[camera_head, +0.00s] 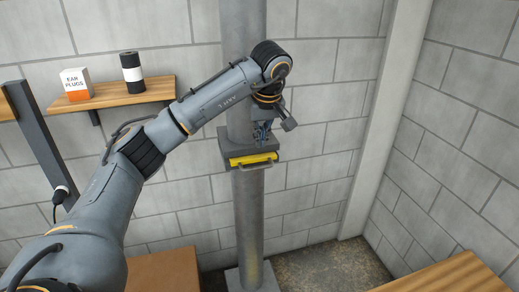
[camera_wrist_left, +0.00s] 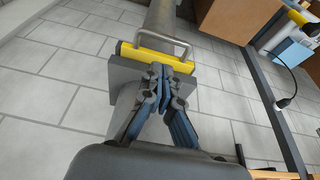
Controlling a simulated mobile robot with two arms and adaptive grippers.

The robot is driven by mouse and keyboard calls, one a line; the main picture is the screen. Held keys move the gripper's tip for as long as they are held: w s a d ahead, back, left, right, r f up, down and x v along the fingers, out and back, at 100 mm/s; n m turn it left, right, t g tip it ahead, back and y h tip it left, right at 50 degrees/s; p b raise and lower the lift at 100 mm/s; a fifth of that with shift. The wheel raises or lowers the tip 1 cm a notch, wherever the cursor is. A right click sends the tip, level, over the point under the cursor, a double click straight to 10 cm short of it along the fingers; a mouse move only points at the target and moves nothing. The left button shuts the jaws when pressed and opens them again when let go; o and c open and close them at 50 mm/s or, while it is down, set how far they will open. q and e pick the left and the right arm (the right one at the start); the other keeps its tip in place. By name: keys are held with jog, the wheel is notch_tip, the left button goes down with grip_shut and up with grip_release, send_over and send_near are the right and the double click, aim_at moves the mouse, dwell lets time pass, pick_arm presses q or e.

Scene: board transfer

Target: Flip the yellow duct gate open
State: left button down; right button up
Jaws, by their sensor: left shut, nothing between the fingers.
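The yellow duct gate (camera_head: 254,158) is a short yellow bar at the front of a grey housing (camera_head: 231,147) on a vertical grey pipe. A thin metal handle (camera_head: 254,166) sticks out from its front. In the left wrist view the gate (camera_wrist_left: 140,56) crosses just beyond my fingertips, with its handle (camera_wrist_left: 165,40) on the far side. My left gripper (camera_head: 264,138) is shut and empty, just above the housing and gate. Its closed fingertips (camera_wrist_left: 160,72) appear very close to the gate's edge; I cannot tell whether they touch. My right gripper is out of view.
The grey pipe (camera_head: 249,215) runs from top to floor. A wooden shelf (camera_head: 125,92) on the left wall holds an ear plugs box (camera_head: 76,83) and a dark cylinder (camera_head: 131,72). A wooden surface (camera_head: 450,275) is at lower right. Space right of the pipe looks clear.

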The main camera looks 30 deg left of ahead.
aim_at(258, 160)
pick_arm(q)
jog(key=p+x, duration=0.3)
jog(key=x, duration=0.5)
jog(key=shift+f, duration=0.1)
jog(key=shift+w+a+f, duration=0.1)
jog(key=shift+f, duration=0.45)
